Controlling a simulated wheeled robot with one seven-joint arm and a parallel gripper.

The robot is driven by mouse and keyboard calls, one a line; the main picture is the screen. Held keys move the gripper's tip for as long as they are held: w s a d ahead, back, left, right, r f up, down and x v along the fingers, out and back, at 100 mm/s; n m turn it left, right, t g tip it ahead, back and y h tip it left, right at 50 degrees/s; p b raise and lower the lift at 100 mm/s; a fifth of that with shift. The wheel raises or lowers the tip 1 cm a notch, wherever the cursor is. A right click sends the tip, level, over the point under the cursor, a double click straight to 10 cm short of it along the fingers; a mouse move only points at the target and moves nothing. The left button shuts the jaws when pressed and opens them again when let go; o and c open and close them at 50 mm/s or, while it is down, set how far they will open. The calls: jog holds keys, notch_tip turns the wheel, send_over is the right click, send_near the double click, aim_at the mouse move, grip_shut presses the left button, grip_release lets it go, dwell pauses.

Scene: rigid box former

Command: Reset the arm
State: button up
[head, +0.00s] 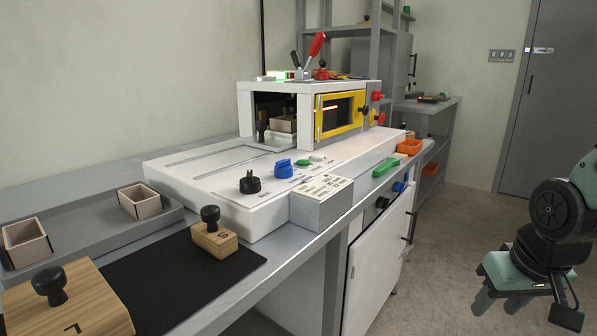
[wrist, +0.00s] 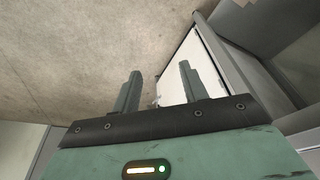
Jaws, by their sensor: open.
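My gripper (head: 503,299) is at the right of the head view, green and black, clear of the bench and over the bare floor. Its two grey fingers point down and stand apart with nothing between them. In the wrist view the open fingers (wrist: 158,92) show against the floor and the white cabinet door.
The white box former (head: 275,180) stands on the grey bench, with a yellow-framed window (head: 340,112) and knobs. A tray (head: 95,225) with two small boxes, a black mat (head: 160,275) and wooden stamps (head: 214,238) lie left. The floor (head: 440,250) between bench and arm is free.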

jog(key=s+a+f+n+g+b, duration=0.2)
jog(key=s+a+f+n+b, duration=0.25)
jog(key=s+a, duration=0.35)
jog(key=s+a+f+n+g+b, duration=0.1)
jog(key=s+a+f+n+b, duration=0.3)
jog(key=s+a+b, duration=0.45)
notch_tip(320, 180, up, 38)
jog(key=w+a+p, duration=0.1)
jog(key=p, duration=4)
jog(key=shift+w+a+m, duration=0.15)
jog(key=shift+w+m, duration=0.2)
